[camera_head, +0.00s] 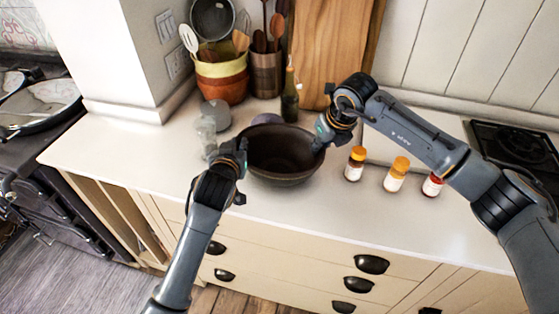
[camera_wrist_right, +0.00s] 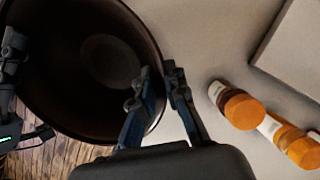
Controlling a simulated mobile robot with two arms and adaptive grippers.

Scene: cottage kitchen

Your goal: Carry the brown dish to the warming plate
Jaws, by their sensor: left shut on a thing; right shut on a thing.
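The brown dish (camera_head: 283,158) is a deep, dark round bowl near the front edge of the white counter. My left gripper (camera_head: 238,160) is shut on its left rim. My right gripper (camera_head: 321,134) is shut on its right rim. In the right wrist view the dish (camera_wrist_right: 75,60) shows its empty inside, with the right fingers (camera_wrist_right: 162,78) across its rim. I cannot tell whether its base touches the counter. A black hob-like plate (camera_head: 515,145) lies at the far right of the counter; I cannot tell whether it is the warming plate.
Several capped bottles, including one with an orange lid (camera_head: 396,174), stand right of the dish. A pale flat board (camera_head: 395,150) lies behind them, partly under my right arm. Glass jars (camera_head: 206,135), a dark bottle (camera_head: 290,100) and utensil pots (camera_head: 222,82) stand left and behind.

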